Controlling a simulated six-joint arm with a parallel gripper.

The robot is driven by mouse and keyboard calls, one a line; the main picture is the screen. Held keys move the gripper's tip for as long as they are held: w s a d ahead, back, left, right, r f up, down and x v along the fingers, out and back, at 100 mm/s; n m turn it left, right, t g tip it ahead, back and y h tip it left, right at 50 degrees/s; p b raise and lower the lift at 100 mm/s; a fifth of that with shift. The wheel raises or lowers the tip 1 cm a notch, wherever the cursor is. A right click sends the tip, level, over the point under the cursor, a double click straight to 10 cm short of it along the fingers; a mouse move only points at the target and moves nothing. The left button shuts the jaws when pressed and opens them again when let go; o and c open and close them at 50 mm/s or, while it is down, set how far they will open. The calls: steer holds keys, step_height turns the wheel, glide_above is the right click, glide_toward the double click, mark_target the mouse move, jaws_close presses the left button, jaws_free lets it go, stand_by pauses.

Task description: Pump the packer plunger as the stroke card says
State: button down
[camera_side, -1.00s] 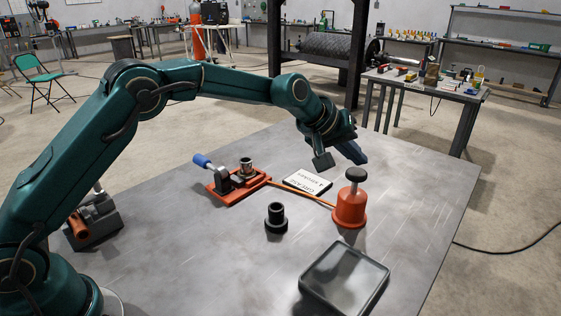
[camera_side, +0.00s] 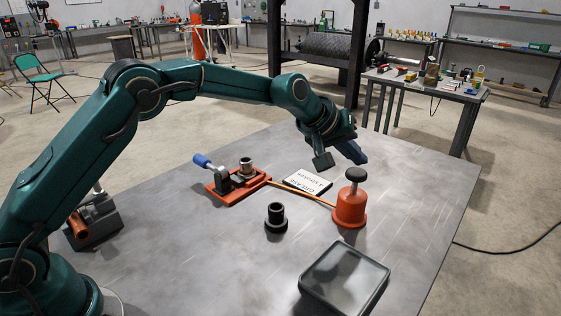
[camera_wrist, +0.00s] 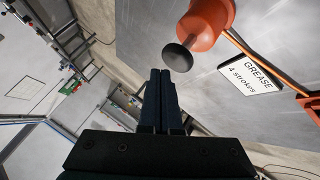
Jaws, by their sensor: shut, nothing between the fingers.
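The packer is an orange cup-shaped body (camera_side: 349,208) on the table, and its plunger has a black knob (camera_side: 356,174) on a short visible rod, standing up. In the wrist view the black knob (camera_wrist: 177,57) lies just beyond and right of my fingertips, with the orange body (camera_wrist: 210,18) behind it. The white stroke card (camera_side: 307,183) lies flat near the packer; in the wrist view the card (camera_wrist: 252,76) reads "GREASE 4 strokes". My gripper (camera_side: 358,157) is shut and empty, above the table close to the knob, apparently not touching it. The wrist view shows my closed fingers (camera_wrist: 160,78).
An orange hose (camera_side: 300,190) runs from the packer to an orange fixture (camera_side: 225,194) with a blue-handled clamp and a metal bushing. A black flanged part (camera_side: 276,222) and a shallow grey tray (camera_side: 310,283) stand in front. The table's right side is clear.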

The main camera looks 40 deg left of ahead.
mark_target(355, 174)
steer(key=shift+f, duration=0.1)
stand_by(0.7)
steer(key=shift+f, duration=0.35)
steer(key=shift+f, duration=1.55)
stand_by(1.4)
steer(key=shift+r, duration=2)
steer(key=shift+r, duration=2.5)
